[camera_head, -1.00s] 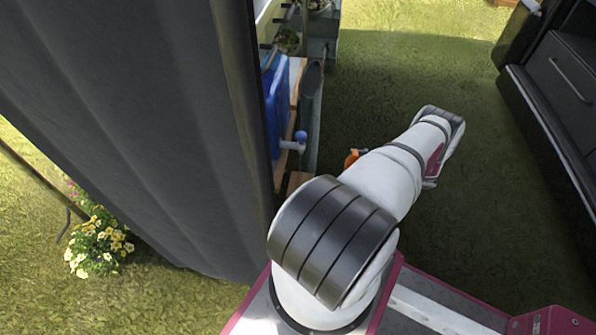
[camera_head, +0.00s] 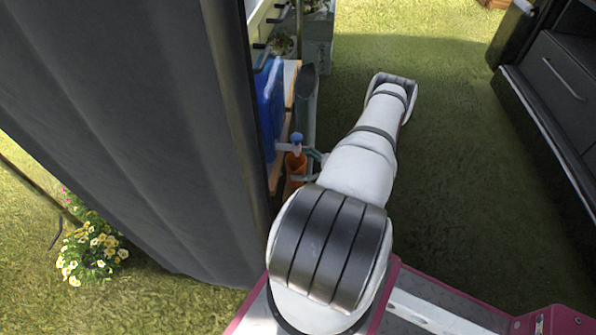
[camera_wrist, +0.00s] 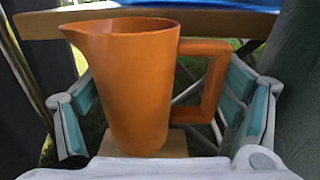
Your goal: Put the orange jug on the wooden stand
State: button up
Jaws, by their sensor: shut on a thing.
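The orange jug (camera_wrist: 135,85) stands upright between the fingers of my gripper (camera_wrist: 162,115) in the wrist view, its spout to the left and handle to the right. My gripper is shut on it. In the head view the jug (camera_head: 295,172) shows left of my arm, just below a blue container's tap, with part of my gripper (camera_head: 308,166) beside it. A low piece of wood (camera_wrist: 177,146), which looks like the wooden stand, shows behind the jug's base. I cannot tell whether the jug touches it.
A blue container (camera_head: 270,100) with a tap (camera_head: 290,146) rests on a higher wooden shelf (camera_wrist: 225,22). A dark curtain (camera_head: 130,130) closes off the left. A green-grey cylinder (camera_head: 306,95) stands beside the shelf. Grass (camera_head: 450,150) is open to the right, before a dark cabinet (camera_head: 555,80).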

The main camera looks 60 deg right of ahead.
notch_tip(320, 180, down, 3)
jog(key=shift+f+b, duration=0.15)
jog(key=shift+b, duration=0.75)
jog(key=o, duration=1.1)
jog(key=p+v, duration=0.2)
jog(key=v, duration=1)
